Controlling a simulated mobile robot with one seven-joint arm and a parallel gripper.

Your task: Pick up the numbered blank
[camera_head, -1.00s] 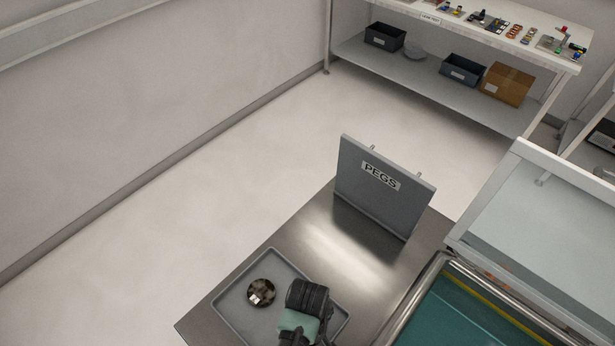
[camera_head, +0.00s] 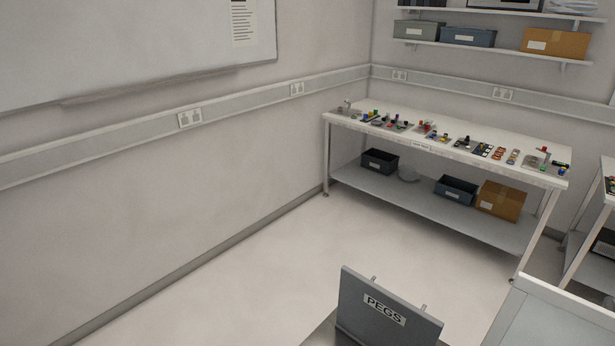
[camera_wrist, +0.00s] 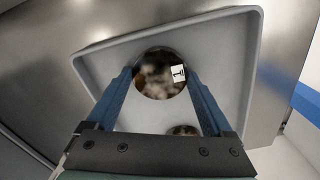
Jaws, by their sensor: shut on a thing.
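The numbered blank (camera_wrist: 155,80) is a round, dark, mottled disc with a small white label bearing a black mark. In the wrist view it sits between the blue fingertips of my gripper (camera_wrist: 159,75), which is shut on it. A grey tray (camera_wrist: 228,50) with a raised rim lies behind it; I cannot tell how far the disc is above the tray. A second dark round piece (camera_wrist: 183,130) shows lower down, partly hidden by the gripper's body. The head view now shows neither gripper nor tray.
The floor between is clear.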

